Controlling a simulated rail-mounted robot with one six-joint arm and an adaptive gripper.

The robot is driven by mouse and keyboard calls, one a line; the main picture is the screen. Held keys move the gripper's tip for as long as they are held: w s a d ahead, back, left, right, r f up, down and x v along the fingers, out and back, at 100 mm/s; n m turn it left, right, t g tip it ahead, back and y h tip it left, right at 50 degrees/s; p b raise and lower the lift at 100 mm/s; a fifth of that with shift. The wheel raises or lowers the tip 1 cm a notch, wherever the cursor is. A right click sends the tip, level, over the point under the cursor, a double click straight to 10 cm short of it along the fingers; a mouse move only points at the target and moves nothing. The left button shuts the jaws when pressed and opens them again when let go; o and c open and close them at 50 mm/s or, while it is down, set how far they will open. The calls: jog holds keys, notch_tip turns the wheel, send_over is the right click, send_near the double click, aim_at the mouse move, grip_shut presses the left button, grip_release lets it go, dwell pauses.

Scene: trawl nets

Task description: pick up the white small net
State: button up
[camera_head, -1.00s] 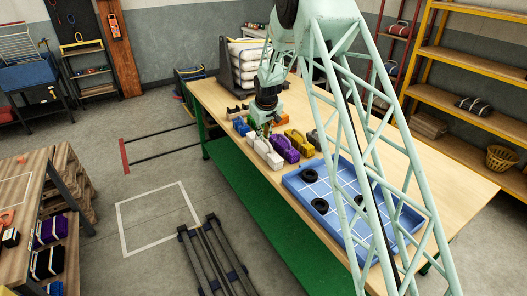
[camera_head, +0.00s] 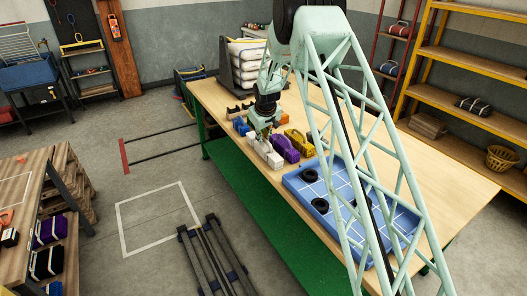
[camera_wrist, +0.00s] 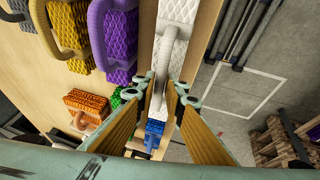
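The white net (camera_head: 266,153) is a pale bundle with a handle, lying on the wooden table near its left edge. In the wrist view the white net (camera_wrist: 178,22) runs from the top edge down toward my fingers. My gripper (camera_head: 262,133) is just above its far end. In the wrist view my gripper (camera_wrist: 155,92) is open, its two fingers apart on either side of the white handle. I cannot tell whether either finger touches it.
A purple net (camera_head: 285,148) lies close right of the white one, then a yellow net (camera_head: 299,141). Orange (camera_wrist: 88,103), green (camera_wrist: 117,97) and blue (camera_wrist: 155,128) small nets lie close by. A blue tray (camera_head: 292,183) with black rings stands nearer on the table.

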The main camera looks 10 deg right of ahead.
jog(key=shift+w+f, duration=0.2)
jog(key=shift+f, duration=0.2)
dwell(0.3)
grip_shut()
jog(key=shift+r, duration=0.1)
notch_tip(320, 180, up, 8)
jog(key=shift+r+p, duration=0.1)
jog(key=shift+p, duration=0.3)
jog(key=shift+r, duration=0.85)
